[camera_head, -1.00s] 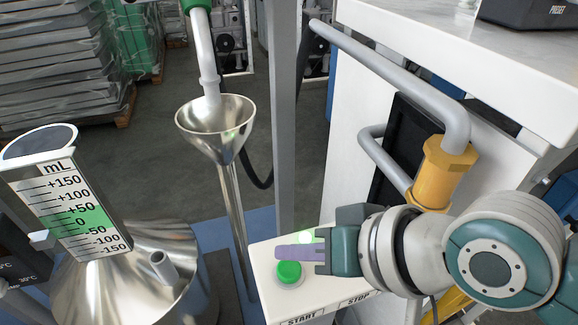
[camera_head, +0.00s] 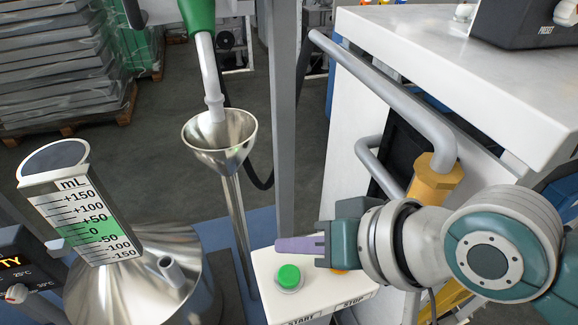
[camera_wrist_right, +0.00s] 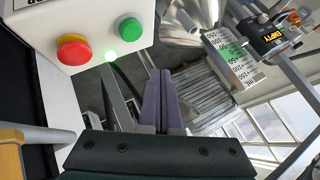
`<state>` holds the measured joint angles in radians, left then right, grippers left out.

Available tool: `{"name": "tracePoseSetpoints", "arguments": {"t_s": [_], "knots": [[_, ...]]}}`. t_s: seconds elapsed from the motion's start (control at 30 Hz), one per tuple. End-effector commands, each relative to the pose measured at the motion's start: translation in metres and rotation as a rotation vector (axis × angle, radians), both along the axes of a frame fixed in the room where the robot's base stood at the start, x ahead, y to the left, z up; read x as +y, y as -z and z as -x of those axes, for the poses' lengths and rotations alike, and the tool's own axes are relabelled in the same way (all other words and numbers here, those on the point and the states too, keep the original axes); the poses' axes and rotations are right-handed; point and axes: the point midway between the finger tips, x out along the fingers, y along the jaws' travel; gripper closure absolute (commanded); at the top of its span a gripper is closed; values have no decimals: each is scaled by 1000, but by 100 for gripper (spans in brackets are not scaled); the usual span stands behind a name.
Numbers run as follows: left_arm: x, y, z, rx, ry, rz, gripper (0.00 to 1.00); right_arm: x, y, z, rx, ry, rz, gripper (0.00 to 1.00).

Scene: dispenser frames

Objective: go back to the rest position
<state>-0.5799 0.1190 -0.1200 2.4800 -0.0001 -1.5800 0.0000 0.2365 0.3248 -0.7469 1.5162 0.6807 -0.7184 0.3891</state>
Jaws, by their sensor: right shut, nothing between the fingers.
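My right gripper (camera_head: 282,244) is shut and empty, its purple fingers pointing left just above and behind the green START button (camera_head: 289,276). In the right wrist view the shut purple fingers (camera_wrist_right: 160,75) show in the middle, apart from the button box (camera_wrist_right: 92,15). That view shows the green button (camera_wrist_right: 131,29), the red STOP button (camera_wrist_right: 73,49) and a lit green lamp (camera_wrist_right: 111,56). In the head view my gripper hides the lamp and most of the STOP button. My left gripper is not in view.
A metal funnel (camera_head: 221,155) stands under a green-handled nozzle (camera_head: 197,16). A metal can (camera_head: 140,285) with an mL scale (camera_head: 85,220) is at the left. A grey post (camera_head: 284,120) and a white cabinet (camera_head: 352,110) with a grey handrail (camera_head: 385,75) stand close to my right arm.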

Motion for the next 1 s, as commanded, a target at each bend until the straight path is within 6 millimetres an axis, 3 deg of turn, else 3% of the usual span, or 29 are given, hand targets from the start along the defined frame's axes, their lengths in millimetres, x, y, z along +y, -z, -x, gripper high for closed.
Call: {"name": "tracePoseSetpoints", "arguments": {"t_s": [0.23,0.4,0.47,0.9,0.93,1.0], "knots": [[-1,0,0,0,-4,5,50,2,-1,6,-1,-11,5,100],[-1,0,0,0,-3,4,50,-4,-11,46,-11,-63,84,100],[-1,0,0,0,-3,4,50,-19,-15,62,-12,-65,147,100],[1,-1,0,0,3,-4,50,-181,-46,175,182,86,636,100],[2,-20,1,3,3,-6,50,-178,-65,170,171,81,628,100],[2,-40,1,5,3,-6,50,-177,-85,169,169,78,626,100]]}}
